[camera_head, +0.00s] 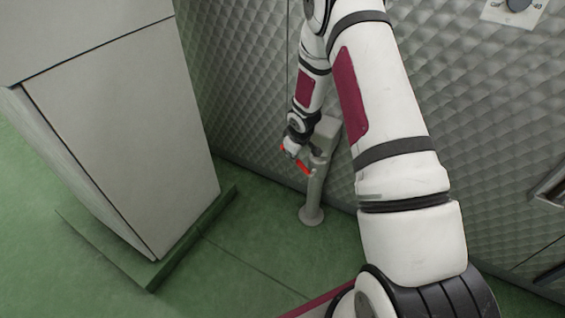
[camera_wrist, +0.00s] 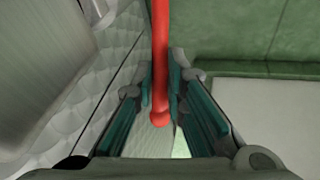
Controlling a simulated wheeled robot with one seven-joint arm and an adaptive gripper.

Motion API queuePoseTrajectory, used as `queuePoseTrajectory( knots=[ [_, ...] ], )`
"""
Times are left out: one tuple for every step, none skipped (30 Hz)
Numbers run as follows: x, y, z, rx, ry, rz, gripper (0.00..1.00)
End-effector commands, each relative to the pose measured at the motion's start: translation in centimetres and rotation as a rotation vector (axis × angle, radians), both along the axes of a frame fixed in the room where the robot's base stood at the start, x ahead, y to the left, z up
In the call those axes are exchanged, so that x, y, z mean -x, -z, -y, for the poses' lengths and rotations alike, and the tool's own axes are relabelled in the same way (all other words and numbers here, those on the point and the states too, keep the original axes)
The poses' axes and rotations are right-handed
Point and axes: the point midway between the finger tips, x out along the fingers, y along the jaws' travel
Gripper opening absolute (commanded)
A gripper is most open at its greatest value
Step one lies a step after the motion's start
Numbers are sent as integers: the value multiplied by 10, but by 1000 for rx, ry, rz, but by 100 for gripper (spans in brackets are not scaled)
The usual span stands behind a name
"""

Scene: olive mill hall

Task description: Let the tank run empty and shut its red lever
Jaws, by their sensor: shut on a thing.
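The red lever (camera_head: 302,164) shows as a short red bar beside a grey upright pipe (camera_head: 313,195) at the foot of a quilted metal wall, which may be the tank's side. My gripper (camera_head: 291,149) is at the lever, partly small and dark in the head view. In the wrist view the red lever (camera_wrist: 160,45) runs down from the top edge, and its rounded end lies between the two teal-padded fingers of my gripper (camera_wrist: 161,92). The fingers are shut on it. No liquid or tank level is visible.
The quilted metal wall (camera_head: 235,85) fills the back and right. A large pale cabinet (camera_head: 120,120) stands on a green plinth (camera_head: 180,258) at the left. Green floor (camera_head: 240,230) is open between them. A dial (camera_head: 517,4) is cut off at the top right.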

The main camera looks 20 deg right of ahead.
Motion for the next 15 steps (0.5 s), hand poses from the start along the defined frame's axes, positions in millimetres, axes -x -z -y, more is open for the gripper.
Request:
queuePoseTrajectory(
  knots=[
    [4,-5,9,-28,10,38,0],
    [6,-6,12,-44,10,60,0],
    [8,-9,15,-68,11,91,0],
    [10,-10,17,-84,11,113,0],
    [12,-12,19,-100,9,137,0],
    [15,-13,21,-123,10,166,0],
    [17,-14,23,-140,10,190,0],
    [19,-16,24,-157,9,213,0],
    [22,-17,27,-179,10,245,0],
    [25,-18,28,-196,9,268,0],
    [27,-19,30,-213,9,291,0],
    [30,-20,32,-233,8,320,0],
    [32,-21,33,-249,9,342,0],
    [35,-21,35,-266,8,363,0],
    [37,-22,37,-285,8,392,0]
  ],
)
